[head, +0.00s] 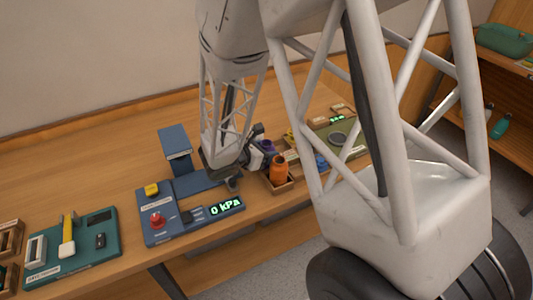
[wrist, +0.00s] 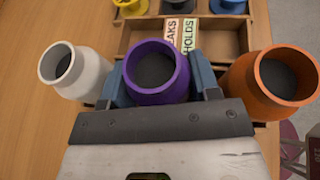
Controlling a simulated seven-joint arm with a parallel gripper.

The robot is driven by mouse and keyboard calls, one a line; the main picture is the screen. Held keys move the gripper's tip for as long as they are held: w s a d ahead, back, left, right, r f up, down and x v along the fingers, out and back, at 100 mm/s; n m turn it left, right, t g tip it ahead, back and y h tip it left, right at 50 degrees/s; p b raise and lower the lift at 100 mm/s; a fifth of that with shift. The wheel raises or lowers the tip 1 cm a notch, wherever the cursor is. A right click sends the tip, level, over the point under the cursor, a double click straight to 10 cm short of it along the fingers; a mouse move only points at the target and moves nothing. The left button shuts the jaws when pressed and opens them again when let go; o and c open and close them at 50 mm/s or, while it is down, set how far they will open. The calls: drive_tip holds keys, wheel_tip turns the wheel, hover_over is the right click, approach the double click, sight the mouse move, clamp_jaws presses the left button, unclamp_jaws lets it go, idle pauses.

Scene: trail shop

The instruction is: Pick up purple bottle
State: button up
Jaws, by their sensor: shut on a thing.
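The purple bottle (wrist: 157,71) is in the middle of the wrist view, upright with its open dark mouth facing the camera. My gripper (wrist: 160,84) is shut on it, with one blue finger on each side. In the head view only a little of the purple bottle (head: 268,145) shows beside my gripper (head: 257,160); my arm hides the rest. I cannot tell whether the bottle's base touches the wooden rack below.
A white bottle (wrist: 75,69) stands close on the left and an orange bottle (wrist: 270,82) close on the right. A wooden tray (wrist: 230,39) with labels lies beyond. A blue device reading 0 kPa (head: 190,213) sits beside my gripper.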

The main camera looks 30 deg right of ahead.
drive_tip(key=shift+r, duration=4.95)
